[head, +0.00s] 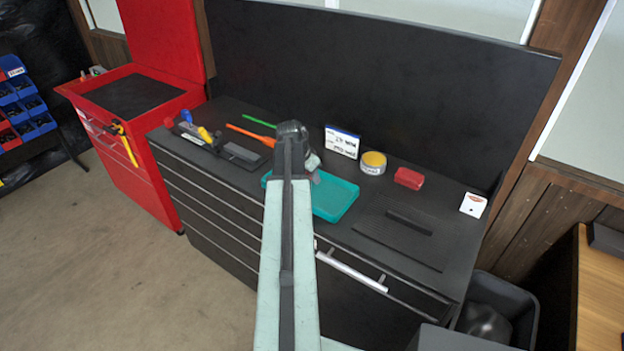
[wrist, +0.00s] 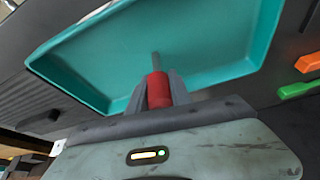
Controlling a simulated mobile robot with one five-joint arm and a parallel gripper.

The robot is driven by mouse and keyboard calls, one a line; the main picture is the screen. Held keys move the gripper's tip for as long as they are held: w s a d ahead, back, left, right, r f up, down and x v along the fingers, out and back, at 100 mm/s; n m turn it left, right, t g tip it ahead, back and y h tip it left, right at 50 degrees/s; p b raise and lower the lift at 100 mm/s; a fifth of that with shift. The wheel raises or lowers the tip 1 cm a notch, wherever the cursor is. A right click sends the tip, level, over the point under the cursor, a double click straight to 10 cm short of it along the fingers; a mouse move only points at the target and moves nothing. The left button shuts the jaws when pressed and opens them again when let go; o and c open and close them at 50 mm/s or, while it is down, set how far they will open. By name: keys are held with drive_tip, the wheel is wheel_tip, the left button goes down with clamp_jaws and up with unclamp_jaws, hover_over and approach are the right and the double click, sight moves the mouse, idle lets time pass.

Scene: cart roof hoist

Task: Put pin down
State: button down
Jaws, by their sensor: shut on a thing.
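My gripper (wrist: 158,86) is shut on the pin (wrist: 158,91), which has a red grip and a thin grey metal shaft. In the wrist view the shaft points away from the jaws over the teal tray (wrist: 225,72). I cannot tell whether the pin touches the tray floor. In the head view the teal tray (head: 338,198) lies on the black cabinet top, partly behind my arm. There my gripper is mostly hidden by the arm, near the tray's back left part, and the pin cannot be made out.
Right of the tray lie a dark ribbed mat (head: 385,240), a yellow-topped tin (head: 373,162) and a red box (head: 409,178). A white card (head: 342,143) stands behind. An orange tool (head: 250,136) and a green tool (head: 259,120) lie left. A black panel (head: 400,85) rises at the back.

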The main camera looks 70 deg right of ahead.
drive_tip(key=shift+f, duration=0.15)
drive_tip(key=c, duration=1.2)
unclamp_jaws()
drive_tip(key=shift+r, duration=0.45)
drive_tip(key=p+v, duration=1.1)
drive_tip(key=shift+a+r, duration=0.15)
drive_tip(key=shift+r, duration=0.1)
